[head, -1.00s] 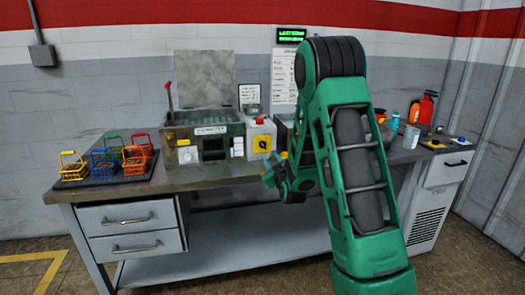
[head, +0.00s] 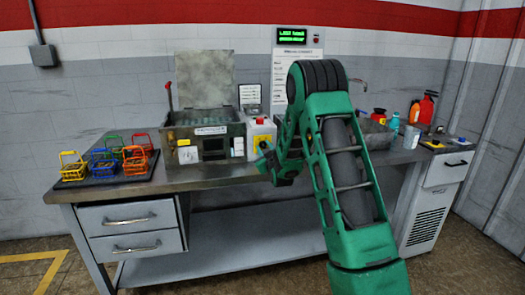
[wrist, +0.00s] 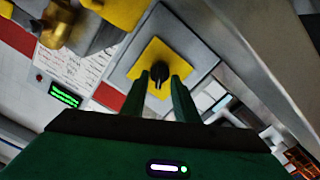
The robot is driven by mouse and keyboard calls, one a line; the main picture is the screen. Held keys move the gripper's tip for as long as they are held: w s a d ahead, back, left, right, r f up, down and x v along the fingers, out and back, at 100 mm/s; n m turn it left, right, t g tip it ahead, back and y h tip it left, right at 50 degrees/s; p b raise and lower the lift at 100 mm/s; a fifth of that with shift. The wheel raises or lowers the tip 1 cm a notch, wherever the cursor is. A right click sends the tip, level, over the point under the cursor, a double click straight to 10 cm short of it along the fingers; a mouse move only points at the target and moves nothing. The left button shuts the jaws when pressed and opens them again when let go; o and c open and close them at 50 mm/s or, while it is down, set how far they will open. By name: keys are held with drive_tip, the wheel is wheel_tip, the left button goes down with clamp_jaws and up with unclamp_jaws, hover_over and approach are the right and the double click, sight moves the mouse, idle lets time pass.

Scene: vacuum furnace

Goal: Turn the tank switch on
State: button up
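The tank switch is a black rotary knob (wrist: 160,72) on a yellow square plate (wrist: 150,58), on a grey box. In the head view the switch box (head: 261,129) stands on the bench just right of the tank (head: 208,130), its knob partly hidden by my gripper (head: 266,158). In the wrist view my gripper (wrist: 160,84) is open, its two green fingers apart and pointing at the knob. The knob shows in the gap between the fingertips. I cannot tell whether the fingers touch it.
Coloured wire baskets (head: 104,161) stand on a dark tray left of the tank. A green-lit display (head: 291,36) hangs on the wall. Bottles and a red container (head: 425,108) stand at the right end. A brass fitting (wrist: 62,28) shows in the wrist view.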

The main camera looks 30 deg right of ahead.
clamp_jaws()
drive_tip(key=shift+m, duration=0.3)
drive_tip(key=m, duration=0.5)
drive_tip(key=shift+d, duration=0.1)
drive_tip(key=m, duration=0.6)
drive_tip(key=shift+d+f, duration=0.1)
drive_tip(key=shift+m, duration=0.3)
idle(0.5)
unclamp_jaws()
